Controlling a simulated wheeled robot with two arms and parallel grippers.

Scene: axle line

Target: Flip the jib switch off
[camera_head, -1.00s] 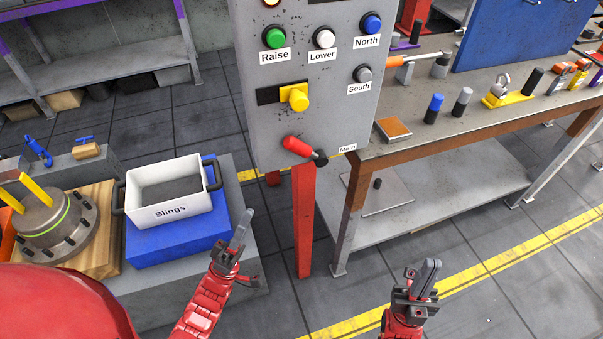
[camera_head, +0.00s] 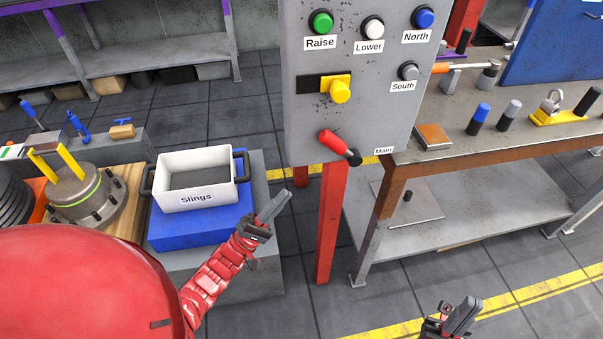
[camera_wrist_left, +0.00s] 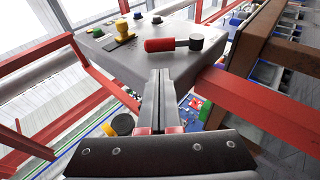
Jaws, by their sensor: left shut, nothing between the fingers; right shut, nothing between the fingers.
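A grey control panel (camera_head: 301,125) stands on red legs. Low on it is a red-handled lever (camera_head: 335,142) with a dark round end, its red end up and left; it also shows in the left wrist view (camera_wrist_left: 166,45). A "Main" label (camera_head: 384,151) is right of it. Above is a yellow knob (camera_head: 340,92) on a black and yellow plate. No label reading jib is legible. My left gripper (camera_head: 286,196) is shut and empty, below and left of the lever, apart from it. In the wrist view its fingers (camera_wrist_left: 160,76) point towards the lever. My right gripper (camera_head: 472,304) is shut and empty, low at right.
Green Raise (camera_head: 322,21), white Lower (camera_head: 372,27), blue North (camera_head: 424,18) and grey South (camera_head: 408,71) buttons are on the panel. A Slings bin (camera_head: 218,195) is left of my left gripper. A workbench (camera_head: 460,130) stands close right of the panel.

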